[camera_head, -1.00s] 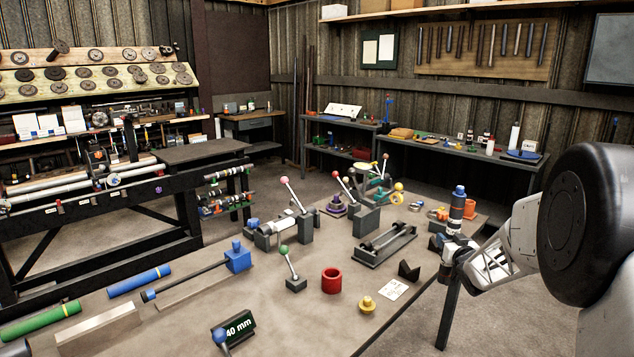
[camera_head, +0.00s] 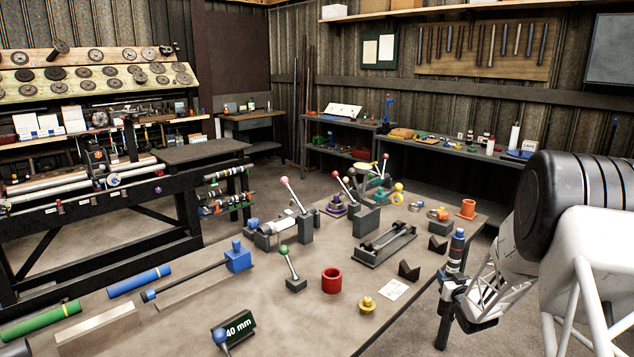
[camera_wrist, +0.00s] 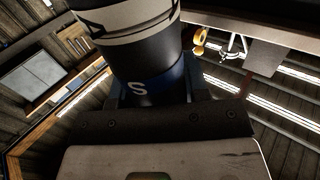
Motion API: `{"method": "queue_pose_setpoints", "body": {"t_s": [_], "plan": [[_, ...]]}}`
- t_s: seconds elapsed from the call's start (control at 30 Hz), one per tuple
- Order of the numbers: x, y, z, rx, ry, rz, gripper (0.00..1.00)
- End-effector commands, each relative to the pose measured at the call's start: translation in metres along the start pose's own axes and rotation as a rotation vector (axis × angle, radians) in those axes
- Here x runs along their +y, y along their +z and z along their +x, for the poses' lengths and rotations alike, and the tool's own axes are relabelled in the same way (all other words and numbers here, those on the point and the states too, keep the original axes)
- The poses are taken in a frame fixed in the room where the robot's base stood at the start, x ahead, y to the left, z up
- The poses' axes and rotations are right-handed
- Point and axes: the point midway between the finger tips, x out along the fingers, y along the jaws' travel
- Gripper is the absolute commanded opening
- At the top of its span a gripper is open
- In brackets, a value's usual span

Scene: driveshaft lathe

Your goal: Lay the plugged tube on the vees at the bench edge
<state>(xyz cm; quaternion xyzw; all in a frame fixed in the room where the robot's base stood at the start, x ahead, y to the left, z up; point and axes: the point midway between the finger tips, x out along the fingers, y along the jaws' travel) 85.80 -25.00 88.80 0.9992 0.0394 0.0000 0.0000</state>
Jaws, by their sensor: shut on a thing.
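My gripper (camera_head: 455,284) is shut on the plugged tube (camera_head: 455,254), a dark tube with pale bands and a blue end on top. The tube stands roughly upright, slightly tilted, and appears just right of the bench edge. In the wrist view the tube (camera_wrist: 148,60) fills the upper middle, with a blue band marked "S" near the jaws; its lower end is hidden. Two dark vees sit apart at the bench's right edge: the near vee (camera_head: 409,271) and the far vee (camera_head: 437,245). Both look empty. The tube is left of neither and touches neither visibly.
On the bench (camera_head: 250,310), a white card (camera_head: 393,289), yellow knob (camera_head: 367,304) and red ring (camera_head: 332,281) lie near the near vee. A grey cradle (camera_head: 386,245) with a rod stands left of the vees. An orange cup (camera_head: 467,209) stands at the far corner.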

Motion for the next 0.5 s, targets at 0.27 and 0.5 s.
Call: {"method": "queue_pose_setpoints", "body": {"t_s": [0.27, 0.5], "plan": [[0.008, 0.041, -0.004, 0.000, 0.024, 0.000, 0.00], [0.015, 0.079, -0.011, -0.002, 0.053, 0.001, 0.00]]}}
